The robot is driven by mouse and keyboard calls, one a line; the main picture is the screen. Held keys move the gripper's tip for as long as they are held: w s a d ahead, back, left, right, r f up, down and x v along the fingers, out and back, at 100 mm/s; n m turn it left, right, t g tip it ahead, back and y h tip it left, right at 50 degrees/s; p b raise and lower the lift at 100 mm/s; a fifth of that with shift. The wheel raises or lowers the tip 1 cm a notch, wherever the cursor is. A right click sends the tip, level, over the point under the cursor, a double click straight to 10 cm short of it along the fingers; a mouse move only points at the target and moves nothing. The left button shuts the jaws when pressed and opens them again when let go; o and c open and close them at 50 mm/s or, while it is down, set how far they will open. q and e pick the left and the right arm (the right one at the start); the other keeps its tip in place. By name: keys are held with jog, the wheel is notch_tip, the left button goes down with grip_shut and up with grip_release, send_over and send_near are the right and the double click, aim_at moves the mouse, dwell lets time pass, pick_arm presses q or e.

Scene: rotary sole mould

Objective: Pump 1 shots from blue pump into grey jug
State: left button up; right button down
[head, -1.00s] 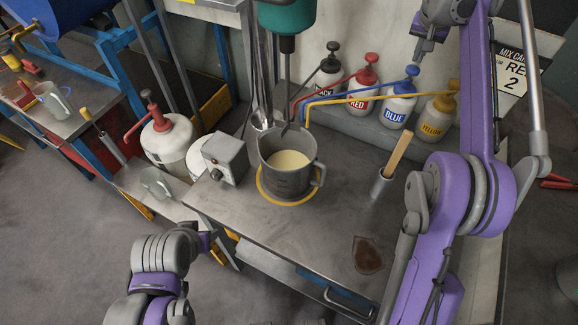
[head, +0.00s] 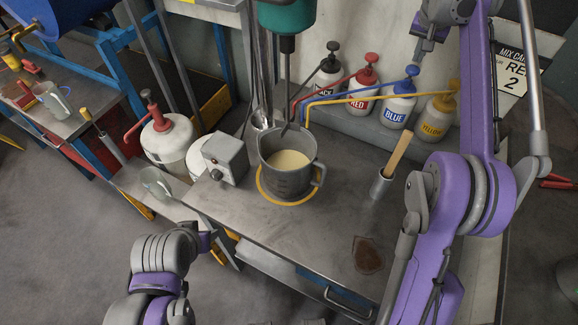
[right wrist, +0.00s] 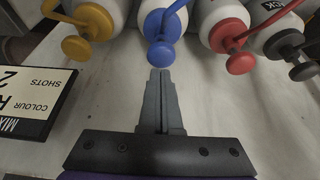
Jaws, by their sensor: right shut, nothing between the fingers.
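The blue pump (head: 398,104) is a white bottle with a blue head and a long blue spout, standing on the shelf between the red and yellow pumps. Its blue knob (right wrist: 160,54) is just beyond my right fingertips in the right wrist view. My right gripper (head: 418,60) is shut and empty, just above the blue pump head; I cannot tell whether it touches. The grey jug (head: 287,180) stands on the bench inside a yellow ring, holding cream liquid, with the pump spouts ending above its rim. Of my left arm only links show, at lower left; its gripper is not visible.
Black (head: 327,78), red (head: 364,87) and yellow (head: 437,115) pumps stand beside the blue one. A green mixer (head: 286,18) hangs above the jug. A cup with a wooden stick (head: 382,184) and a brown stain (head: 367,254) are on the bench. A sign (head: 512,68) hangs at right.

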aim_at(414, 67)
jog(key=shift+f, duration=0.15)
dwell(0.4)
jog(key=shift+f+b, duration=0.55)
jog(key=shift+f, duration=0.9)
pick_arm(q)
jog(key=shift+s+f, duration=0.35)
jog(key=shift+f, duration=0.45)
jog(key=shift+w+r+p, duration=0.4)
jog(key=shift+r+p, duration=0.1)
jog(key=shift+r, duration=0.25)
jog(key=shift+w+r+p, duration=0.35)
jog(key=shift+r+p, duration=0.15)
jog(key=shift+r, duration=0.2)
pick_arm(e)
jog(key=shift+r, duration=1.6)
pick_arm(q)
jog(key=shift+s, duration=0.1)
